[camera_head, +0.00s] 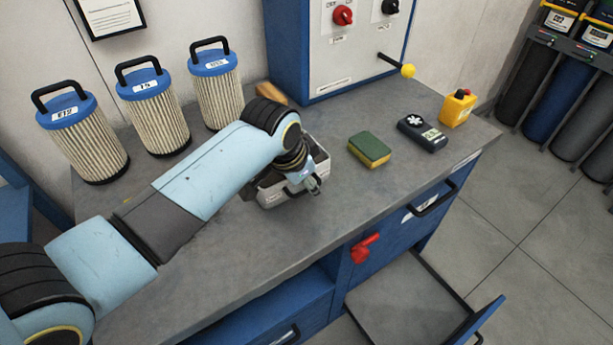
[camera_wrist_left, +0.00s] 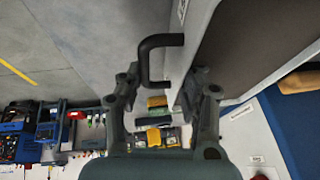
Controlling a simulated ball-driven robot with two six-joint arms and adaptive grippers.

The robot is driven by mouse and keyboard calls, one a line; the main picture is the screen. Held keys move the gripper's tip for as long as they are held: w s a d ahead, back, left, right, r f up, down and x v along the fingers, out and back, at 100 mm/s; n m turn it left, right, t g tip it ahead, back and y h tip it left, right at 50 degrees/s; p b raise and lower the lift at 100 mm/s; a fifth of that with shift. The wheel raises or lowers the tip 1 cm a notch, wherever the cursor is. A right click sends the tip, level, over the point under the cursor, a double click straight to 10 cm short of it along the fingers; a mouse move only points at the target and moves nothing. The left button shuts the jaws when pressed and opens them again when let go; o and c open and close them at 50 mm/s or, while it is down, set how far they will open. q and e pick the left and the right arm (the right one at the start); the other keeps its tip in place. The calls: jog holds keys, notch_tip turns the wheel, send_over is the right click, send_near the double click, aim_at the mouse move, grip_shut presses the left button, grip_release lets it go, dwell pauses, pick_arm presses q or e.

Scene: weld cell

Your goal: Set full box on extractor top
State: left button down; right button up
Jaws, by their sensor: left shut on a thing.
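A light grey box (camera_head: 270,196) with a black handle is at the middle of the grey bench, partly hidden by my left arm. In the left wrist view the box (camera_wrist_left: 208,40) is at the upper right, filled with something dark and even. Its black handle (camera_wrist_left: 146,58) lies between my left fingers. My left gripper (camera_head: 313,184) is shut on the handle at the box's front side; the wrist view shows its fingers (camera_wrist_left: 158,92) on either side. I cannot tell whether the box touches the bench. My right gripper is out of view. I cannot tell which thing is the extractor.
Several blue-capped filter cartridges (camera_head: 152,108) stand along the back wall. A blue and white cabinet (camera_head: 345,50) with knobs and a yellow-tipped lever stands behind. An open drawer (camera_head: 410,300) sticks out below.

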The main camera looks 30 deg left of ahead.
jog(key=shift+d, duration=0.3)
pick_arm(q)
jog(key=shift+f, duration=0.1)
jog(key=c, duration=0.9)
grip_release()
jog(key=shift+o, duration=0.2)
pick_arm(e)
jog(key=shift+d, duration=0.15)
pick_arm(q)
jog(key=shift+r, duration=0.2)
jog(key=b+v, duration=0.1)
jog(key=v, duration=1.1)
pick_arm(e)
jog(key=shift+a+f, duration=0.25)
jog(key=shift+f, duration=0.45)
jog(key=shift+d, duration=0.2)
pick_arm(q)
jog(key=shift+s+d+f, duration=0.1)
jog(key=shift+f, duration=0.05)
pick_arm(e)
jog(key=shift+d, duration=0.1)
